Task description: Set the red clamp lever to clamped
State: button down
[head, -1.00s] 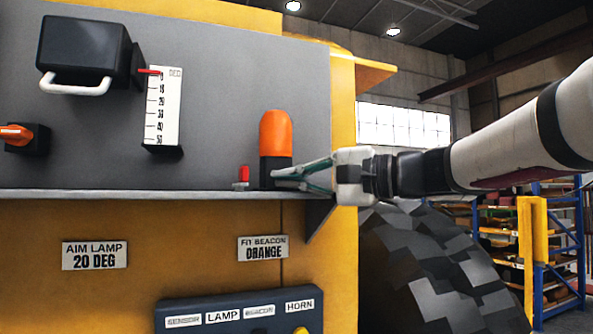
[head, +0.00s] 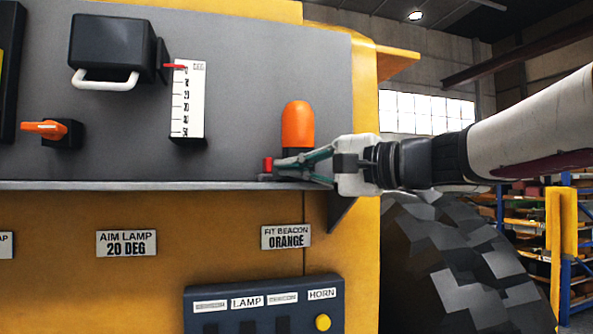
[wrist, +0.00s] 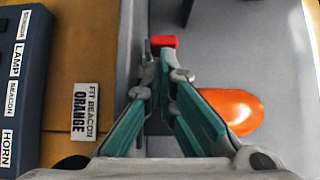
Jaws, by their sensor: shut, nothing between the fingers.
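The small red clamp lever (head: 267,164) stands at the front of the grey shelf, left of the orange beacon (head: 298,125). In the wrist view the lever's red end (wrist: 163,42) shows just beyond my fingertips. My gripper (head: 279,168) is shut and empty, reaching in from the right in front of the beacon's base. Its fingertips (wrist: 165,64) are right beside the lever; I cannot tell whether they touch it. The lever's lower part is largely hidden by the fingers.
The beacon also shows close beside my fingers in the wrist view (wrist: 232,110). Left on the panel are a black lamp (head: 112,47), a degree scale (head: 188,100) and an orange switch (head: 45,128). A switch box (head: 265,305) sits below the shelf edge.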

aim_at(269, 168)
jog(key=shift+s+a+m+t+h, duration=0.2)
jog(key=shift+m+t+h, duration=0.1)
jog(key=shift+m+t, duration=0.15)
jog(key=shift+s+a+m+t+h+b, duration=0.3)
jog(key=shift+a+m+t+h+b, duration=0.05)
jog(key=shift+m+t+h+b, duration=0.35)
jog(key=shift+s+a+m+t+h+b, duration=0.35)
jog(key=shift+m+t+h+b, duration=0.2)
jog(key=shift+t, duration=0.2)
jog(key=m+t+h, duration=0.1)
jog(key=a+m+t+h, duration=0.1)
jog(key=h, duration=0.1)
jog(key=shift+s+a+b, duration=0.25)
jog(key=shift+b, duration=0.15)
jog(key=shift+s+a+b, duration=0.2)
jog(key=shift+a+b, duration=0.1)
jog(key=shift+a, duration=1)
